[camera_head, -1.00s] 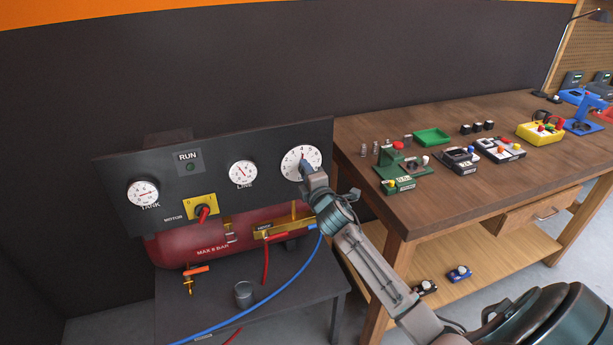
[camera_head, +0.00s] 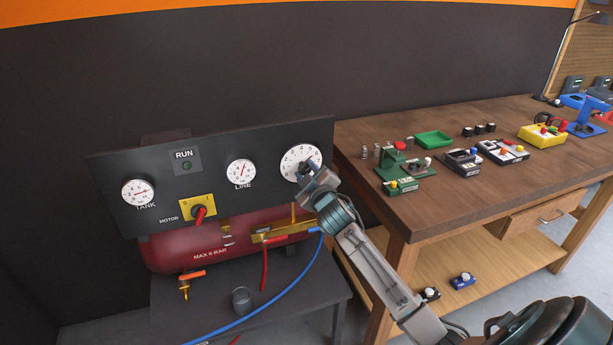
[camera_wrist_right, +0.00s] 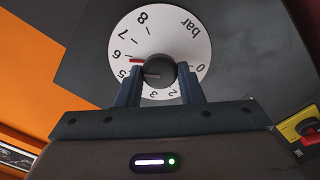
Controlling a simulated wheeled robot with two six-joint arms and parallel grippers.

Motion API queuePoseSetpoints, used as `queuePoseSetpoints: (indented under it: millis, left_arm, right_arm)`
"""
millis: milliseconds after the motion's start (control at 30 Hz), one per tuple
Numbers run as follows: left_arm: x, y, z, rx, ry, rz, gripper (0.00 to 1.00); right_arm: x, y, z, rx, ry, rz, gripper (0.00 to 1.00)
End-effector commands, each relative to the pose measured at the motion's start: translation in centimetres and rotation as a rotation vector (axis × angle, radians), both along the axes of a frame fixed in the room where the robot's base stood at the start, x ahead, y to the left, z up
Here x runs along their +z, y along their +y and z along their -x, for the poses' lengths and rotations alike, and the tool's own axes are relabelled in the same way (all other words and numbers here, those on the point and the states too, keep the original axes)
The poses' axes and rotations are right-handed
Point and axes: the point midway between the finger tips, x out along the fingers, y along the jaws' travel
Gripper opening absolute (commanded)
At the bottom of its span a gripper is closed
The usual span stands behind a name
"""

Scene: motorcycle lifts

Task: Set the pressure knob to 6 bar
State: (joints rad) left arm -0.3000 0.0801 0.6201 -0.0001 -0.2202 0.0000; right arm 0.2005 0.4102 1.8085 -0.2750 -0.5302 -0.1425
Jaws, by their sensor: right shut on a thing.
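The pressure knob (camera_wrist_right: 160,74) is a dark round knob at the middle of a white dial marked in bar. The dial (camera_wrist_right: 185,40) appears upside down in the right wrist view and at the right of the panel in the head view (camera_head: 292,158). A red pointer (camera_wrist_right: 137,61) beside the knob lies between the 6 and the 5, close to the 6. My right gripper (camera_wrist_right: 160,82) is shut on the knob, one finger on each side; in the head view it covers the dial's lower right (camera_head: 307,170). My left gripper is out of view.
The dark panel (camera_head: 120,220) also carries the TANK gauge (camera_head: 138,192), the LINE gauge (camera_head: 241,171) and the red motor switch (camera_head: 200,213). A red tank (camera_head: 180,250) and blue hose (camera_head: 280,298) are below. A wooden workbench (camera_head: 450,205) stands to the right.

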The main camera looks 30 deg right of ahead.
Motion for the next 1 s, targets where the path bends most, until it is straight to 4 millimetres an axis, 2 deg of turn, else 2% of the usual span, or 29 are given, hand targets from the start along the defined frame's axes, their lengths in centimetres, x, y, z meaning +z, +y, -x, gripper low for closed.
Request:
queuePoseSetpoints:
  millis: [300,800,833,900,1000]
  left_arm:
    - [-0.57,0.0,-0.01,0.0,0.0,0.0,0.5]
    - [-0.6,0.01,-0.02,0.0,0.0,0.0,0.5]
    - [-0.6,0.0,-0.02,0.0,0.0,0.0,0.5]
    - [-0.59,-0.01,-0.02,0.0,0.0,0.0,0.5]
    - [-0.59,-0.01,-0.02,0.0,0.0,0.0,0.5]
  right_arm:
    - [-0.27,-0.02,0.04,-0.001,-0.019,-0.099,0.11]
    - [-0.28,-0.03,0.04,-0.001,-0.021,-0.113,0.11]
    - [-0.27,-0.02,0.04,-0.001,-0.021,-0.113,0.4]
    - [-0.23,-0.02,0.04,-0.001,-0.022,-0.113,0.53]
    - [-0.16,-0.02,0.02,-0.001,-0.023,-0.112,0.55]
